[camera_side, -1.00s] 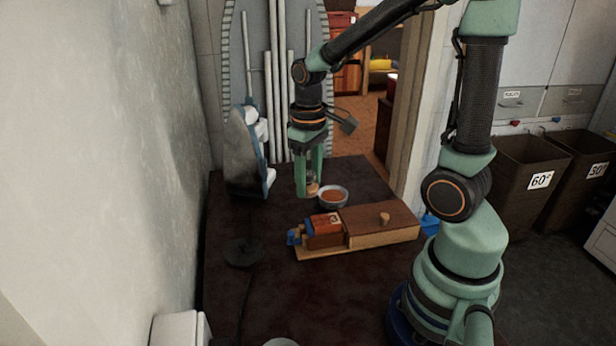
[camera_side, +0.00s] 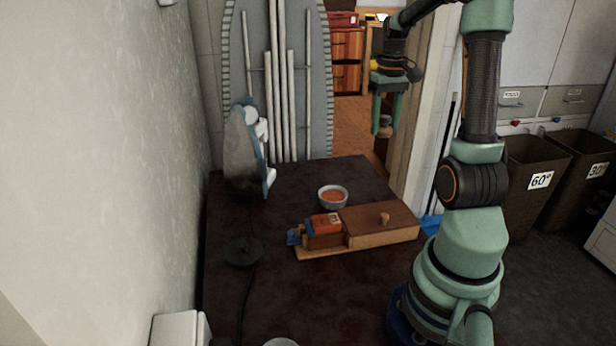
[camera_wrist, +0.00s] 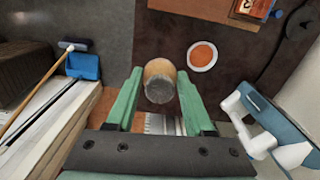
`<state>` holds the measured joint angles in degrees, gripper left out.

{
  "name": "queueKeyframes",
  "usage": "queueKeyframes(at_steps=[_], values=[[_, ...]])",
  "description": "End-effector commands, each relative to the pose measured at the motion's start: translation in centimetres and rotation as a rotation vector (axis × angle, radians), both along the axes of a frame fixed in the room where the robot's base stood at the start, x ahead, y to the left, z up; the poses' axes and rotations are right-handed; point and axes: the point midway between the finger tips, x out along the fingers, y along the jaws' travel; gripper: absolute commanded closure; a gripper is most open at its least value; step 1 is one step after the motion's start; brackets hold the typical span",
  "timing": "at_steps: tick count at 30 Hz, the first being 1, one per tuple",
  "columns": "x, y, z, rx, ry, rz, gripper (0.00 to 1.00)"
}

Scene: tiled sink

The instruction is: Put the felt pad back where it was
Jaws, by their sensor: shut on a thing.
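My gripper (camera_side: 385,112) is raised high at the right of the counter, above and behind the wooden box. It is shut on a short round piece (camera_wrist: 159,80), tan on its side with a grey end facing the wrist camera. This piece also shows between the fingers in the side view (camera_side: 385,126). It is clear of every surface. I cannot tell for certain whether it is the felt pad, and no other felt pad is plain to see.
On the dark counter (camera_side: 300,300) stand a bowl of orange stuff (camera_side: 333,197), a wooden box with a knob (camera_side: 385,231), an orange and blue pack (camera_side: 326,223), an upright iron (camera_side: 245,155) and a black disc with a cord (camera_side: 243,252). The front counter is mostly clear.

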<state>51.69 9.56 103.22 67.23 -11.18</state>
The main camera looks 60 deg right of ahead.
Motion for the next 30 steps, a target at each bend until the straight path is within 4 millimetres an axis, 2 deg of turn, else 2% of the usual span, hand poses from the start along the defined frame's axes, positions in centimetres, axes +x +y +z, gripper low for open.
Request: queueKeyframes(at_steps=[2, 5, 21, 24, 30], values=[[-0.6, -0.7, 0.0, 0.000, 0.000, -0.022, 0.92], [-0.8, -1.0, -1.0, 0.003, 0.002, -0.029, 0.92], [-0.8, -0.8, -13.6, 0.004, 0.003, -0.028, 0.92], [-0.8, -0.8, -15.1, 0.003, 0.002, -0.028, 0.92], [-0.7, -0.9, -16.5, 0.001, 0.001, -0.027, 0.92]])
